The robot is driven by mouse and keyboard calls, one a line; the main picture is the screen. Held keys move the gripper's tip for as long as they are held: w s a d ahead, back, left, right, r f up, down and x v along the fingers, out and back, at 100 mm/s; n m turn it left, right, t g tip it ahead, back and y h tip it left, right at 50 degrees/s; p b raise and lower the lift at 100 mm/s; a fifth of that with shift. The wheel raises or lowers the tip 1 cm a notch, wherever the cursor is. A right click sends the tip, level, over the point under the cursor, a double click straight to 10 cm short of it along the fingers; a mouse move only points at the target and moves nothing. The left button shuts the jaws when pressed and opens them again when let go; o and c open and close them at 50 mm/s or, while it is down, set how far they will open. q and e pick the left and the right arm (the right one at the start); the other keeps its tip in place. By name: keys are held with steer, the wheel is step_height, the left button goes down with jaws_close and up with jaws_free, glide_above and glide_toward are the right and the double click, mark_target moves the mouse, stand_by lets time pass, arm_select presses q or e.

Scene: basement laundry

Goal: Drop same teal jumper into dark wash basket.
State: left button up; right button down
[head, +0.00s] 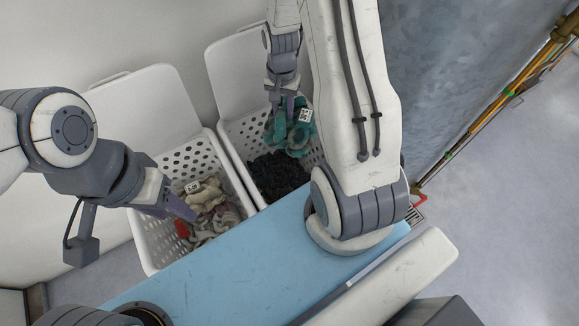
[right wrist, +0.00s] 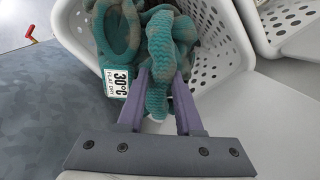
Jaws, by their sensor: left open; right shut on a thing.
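The teal jumper (head: 293,138) hangs from my right gripper (head: 286,104) above the right-hand white basket, which holds black clothes (head: 277,175). In the right wrist view, the purple fingers of that gripper (right wrist: 158,95) are shut on a knitted fold of the jumper (right wrist: 160,50). A white tag reading 30°C, flat dry (right wrist: 118,82) hangs from it. The dark wash basket (head: 237,150) is partly hidden by my right arm; its perforated wall shows in the right wrist view (right wrist: 225,50). My left gripper (head: 180,208) is open, at the left-hand basket's light clothes.
The left-hand white basket (head: 157,240) holds cream, grey and red clothes (head: 208,205). Both baskets have raised lids against the wall. A blue board (head: 240,255) lies in front of them. Pipes (head: 500,105) run along the right; bare floor (head: 510,180) lies beyond.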

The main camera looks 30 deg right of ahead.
step_height(320, 180, down, 4)
steer(key=b, duration=0.3)
steer(key=shift+f, duration=0.25)
steer(key=shift+r, duration=0.1)
steer(key=c, duration=0.5)
jaws_free()
step_height(320, 180, up, 10)
steer(key=shift+r+p, duration=0.2)
steer(key=shift+p, duration=0.5)
